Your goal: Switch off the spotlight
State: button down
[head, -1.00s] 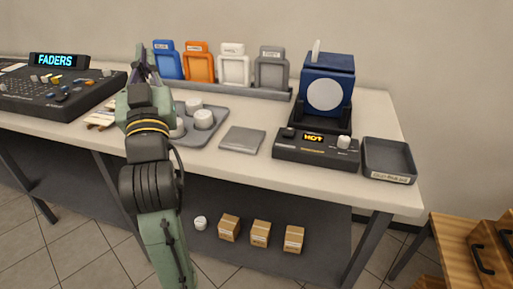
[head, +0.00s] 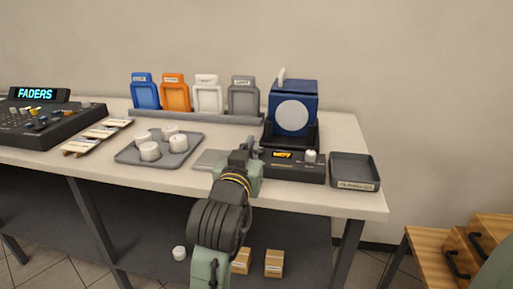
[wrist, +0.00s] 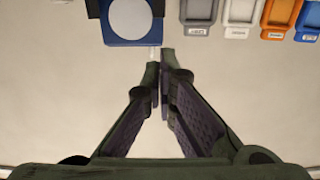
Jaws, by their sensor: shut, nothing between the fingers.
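The spotlight (head: 293,112) is a blue box with a pale round front, standing in a black cradle on the worktable. Its dark base unit (head: 292,168) has a lit orange display reading "HOT" (head: 282,154) and a white knob (head: 310,156) at right. A light lever (head: 282,74) sticks up from the top of the blue box. My gripper (head: 247,144) is shut and empty, in front of the left end of the base unit. In the wrist view my fingertips (wrist: 160,55) are together, and the spotlight (wrist: 127,24) shows upside down just beyond them.
A shallow dark tray (head: 356,187) is right of the base unit. Colored frames (head: 175,92) stand in a rack behind. A grey tray (head: 128,158) with white cylinders and a fader console (head: 40,122) are at left. Wooden drawers (head: 465,250) stand at lower right.

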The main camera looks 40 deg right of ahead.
jog(key=p+x, duration=0.2)
jog(key=x, duration=0.7)
jog(key=shift+w+d+r, duration=0.15)
jog(key=f, duration=0.3)
jog(key=shift+a+p, duration=0.3)
jog(key=shift+s+a+f, duration=0.15)
jog(key=shift+s+f, duration=0.2)
jog(key=shift+f, duration=0.15)
jog(key=shift+f, duration=0.1)
jog(key=shift+f+b, duration=0.25)
jog(key=shift+b, duration=0.35)
jog(key=f+b, duration=0.1)
jog(key=b, duration=0.1)
jog(key=t+h+b, duration=0.1)
jog(key=b, duration=0.1)
jog(key=shift+s+a+f+b, duration=0.25)
jog(key=shift+f+b, duration=0.1)
jog(key=shift+f, duration=0.05)
jog(key=shift+r+t+p, duration=0.3)
jog(key=shift+r+p, duration=0.05)
jog(key=shift+r, duration=0.4)
